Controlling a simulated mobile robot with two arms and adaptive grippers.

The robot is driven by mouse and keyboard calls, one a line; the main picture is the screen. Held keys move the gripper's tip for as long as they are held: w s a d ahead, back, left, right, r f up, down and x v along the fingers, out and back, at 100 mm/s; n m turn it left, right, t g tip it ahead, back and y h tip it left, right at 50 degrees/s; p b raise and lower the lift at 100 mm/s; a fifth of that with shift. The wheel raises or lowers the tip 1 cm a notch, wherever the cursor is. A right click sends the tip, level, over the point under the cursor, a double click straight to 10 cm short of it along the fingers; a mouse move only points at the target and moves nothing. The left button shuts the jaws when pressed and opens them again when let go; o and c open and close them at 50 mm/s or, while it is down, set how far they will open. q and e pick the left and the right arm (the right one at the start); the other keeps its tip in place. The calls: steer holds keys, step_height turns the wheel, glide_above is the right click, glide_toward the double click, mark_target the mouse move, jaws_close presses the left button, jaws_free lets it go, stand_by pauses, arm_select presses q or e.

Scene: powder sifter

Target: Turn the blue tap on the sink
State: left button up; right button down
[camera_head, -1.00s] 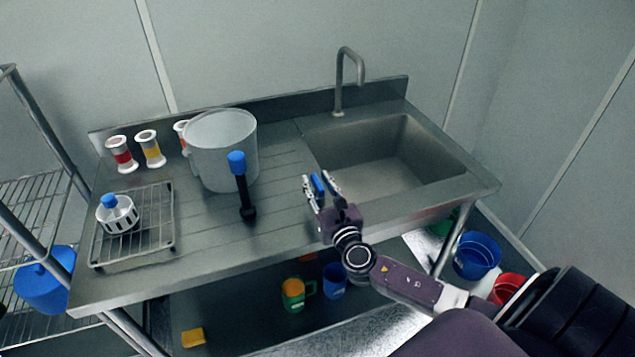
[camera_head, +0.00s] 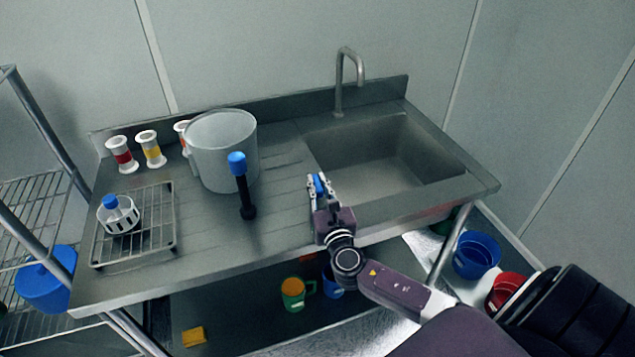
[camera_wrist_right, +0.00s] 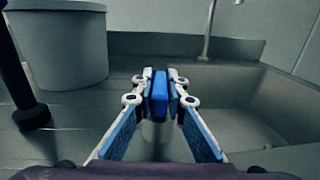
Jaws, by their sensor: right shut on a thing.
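The blue tap (camera_wrist_right: 159,95) is a small upright blue block at the front left of the sink. It also shows between my fingers in the head view (camera_head: 319,184). My right gripper (camera_head: 319,186) is shut on it; in the right wrist view both fingertips (camera_wrist_right: 159,88) press its sides. The sink (camera_head: 365,165) is an empty steel basin right of the gripper. A curved steel spout (camera_head: 339,90) stands at its back edge, with no water visible. The tap's base is partly hidden by the fingers. My left gripper is not in view.
Left of the gripper stand a black post with a blue top (camera_head: 237,163) and a large grey pot (camera_head: 222,150). A wire rack (camera_head: 163,250) holds a white, blue-topped piece. Mugs and buckets (camera_head: 476,255) lie below the counter.

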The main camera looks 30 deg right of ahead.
steer(key=m+g+h, duration=0.1)
steer(key=m+h, duration=0.1)
steer(key=h, duration=0.1)
steer(key=shift+a+m+g+p, duration=0.15)
steer(key=shift+m+g+p, duration=0.15)
steer(key=m+g+h, duration=0.1)
steer(key=h, duration=0.1)
steer(key=shift+w+m+g+h, duration=0.1)
steer(key=shift+m+g+h, duration=0.2)
steer(key=shift+h, duration=0.1)
steer(key=shift+f+m+g+h+b, duration=0.1)
steer(key=shift+m+g+h+b, duration=0.5)
steer(key=shift+m+g+h, duration=0.4)
steer(key=m+g+h+b, duration=0.3)
steer(key=m+g, duration=0.1)
steer(key=g, duration=0.1)
steer(key=shift+g+b, duration=0.3)
steer(key=shift+b, duration=0.05)
steer(key=shift+m+g+h+b, duration=0.6)
steer(key=shift+m+g+b, duration=0.5)
steer(key=shift+g, duration=0.4)
steer(key=c, duration=1.9)
jaws_free()
steer(key=shift+c, duration=0.2)
